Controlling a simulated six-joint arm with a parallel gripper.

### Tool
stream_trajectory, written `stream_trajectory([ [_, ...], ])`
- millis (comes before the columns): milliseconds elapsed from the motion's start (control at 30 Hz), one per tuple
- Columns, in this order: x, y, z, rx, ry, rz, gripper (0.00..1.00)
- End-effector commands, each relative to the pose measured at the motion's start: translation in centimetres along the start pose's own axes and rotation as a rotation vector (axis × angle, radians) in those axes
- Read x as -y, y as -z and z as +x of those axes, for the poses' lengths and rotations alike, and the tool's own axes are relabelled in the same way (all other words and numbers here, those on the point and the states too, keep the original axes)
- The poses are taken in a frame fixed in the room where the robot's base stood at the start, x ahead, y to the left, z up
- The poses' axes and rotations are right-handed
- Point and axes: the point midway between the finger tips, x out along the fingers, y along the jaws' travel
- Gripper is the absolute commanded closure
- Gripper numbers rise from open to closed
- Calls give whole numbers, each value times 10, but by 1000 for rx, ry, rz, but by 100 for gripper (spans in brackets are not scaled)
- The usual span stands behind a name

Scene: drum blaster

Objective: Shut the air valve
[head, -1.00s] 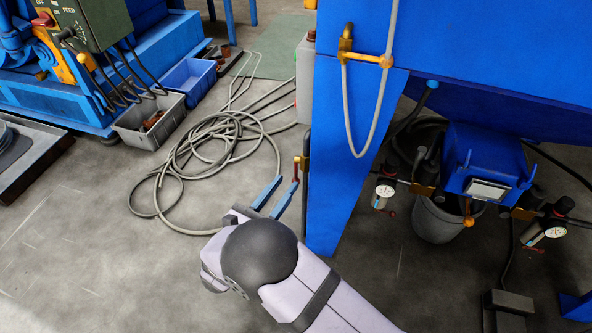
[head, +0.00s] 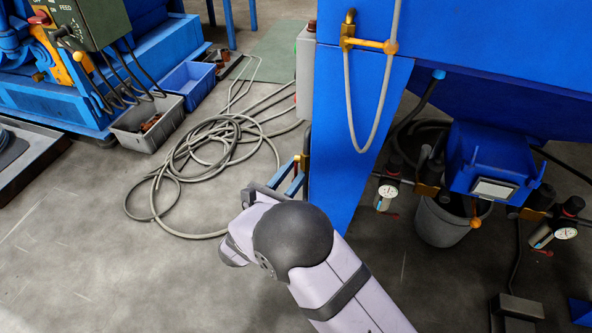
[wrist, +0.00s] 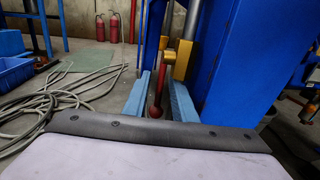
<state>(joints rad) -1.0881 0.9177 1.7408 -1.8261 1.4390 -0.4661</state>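The air valve shows in the wrist view as a brass-yellow body (wrist: 178,62) on a pipe beside the blue machine's wall. Its red lever (wrist: 157,92) hangs down from it and ends in a round knob. In the head view the valve (head: 301,161) is a small yellow piece at the left edge of the blue panel, partly hidden by my gripper. My gripper (wrist: 158,77) has its two blue fingers apart, with the lever between them in the wrist view. I see gaps on both sides of the lever. The gripper also shows in the head view (head: 293,174).
The blue panel (head: 352,150) stands close on the right of my gripper. A coiled grey hose (head: 215,150) lies on the floor to the left. A grey bin (head: 146,123) and a blue bin (head: 190,82) stand behind it. The floor at front left is clear.

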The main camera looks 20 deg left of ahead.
Motion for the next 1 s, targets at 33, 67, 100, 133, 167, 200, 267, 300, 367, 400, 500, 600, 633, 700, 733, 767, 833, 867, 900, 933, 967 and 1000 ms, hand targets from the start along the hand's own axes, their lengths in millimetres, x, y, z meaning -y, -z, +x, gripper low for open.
stream_trajectory([
  [33, 0, 0, 0, 0, 0, 0, 88],
  [67, 0, 0, 0, 0, 0, 0, 95],
  [100, 0, 0, 0, 0, 0, 0, 100],
  [133, 0, 0, 0, 0, 0, 0, 100],
  [167, 0, 0, 0, 0, 0, 0, 100],
  [200, 0, 0, 0, 0, 0, 0, 100],
  [267, 0, 0, 0, 0, 0, 0, 100],
  [300, 0, 0, 0, 0, 0, 0, 100],
  [367, 0, 0, 0, 0, 0, 0, 100],
  [400, 0, 0, 0, 0, 0, 0, 100],
  [500, 0, 0, 0, 0, 0, 0, 100],
  [600, 0, 0, 0, 0, 0, 0, 100],
  [633, 0, 0, 0, 0, 1, 0, 100],
  [700, 0, 0, 0, 0, 1, -1, 100],
  [733, 0, 0, -1, 0, 0, -1, 100],
  [767, 0, 0, -1, 0, 1, -1, 100],
  [833, 0, 0, -1, 0, 1, -1, 100],
  [867, 0, 0, -1, 0, 1, -1, 100],
  [900, 0, 1, -1, 0, 1, -1, 100],
  [933, 0, 1, -1, 0, 1, -1, 100],
  [967, 0, 1, -1, 0, 1, -1, 100],
  [1000, 0, 1, -1, 0, 1, -1, 100],
])
